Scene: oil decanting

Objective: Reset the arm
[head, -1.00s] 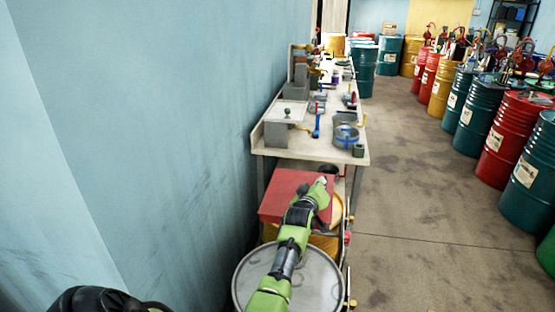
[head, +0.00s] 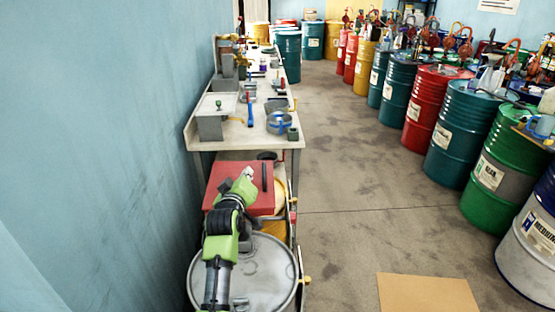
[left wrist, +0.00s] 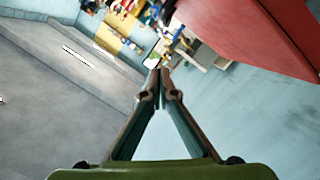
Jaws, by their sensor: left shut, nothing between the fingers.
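My left arm is green and black and reaches forward in the head view, over the grey-lidded drum at the bottom. My left gripper (head: 247,174) is at its far end, in front of a red panel (head: 228,193). In the left wrist view my left gripper (left wrist: 160,75) has its two fingers together at the tips, with nothing between them. The red surface also shows at the upper right of that view (left wrist: 265,35). My right gripper is in neither view.
A workbench (head: 240,141) with tools and pots stands along the blue wall. The grey drum lid (head: 262,262) is below my left arm. Several coloured drums, one of them red (head: 432,105), line the right side. A brown mat (head: 427,294) lies on the open floor between.

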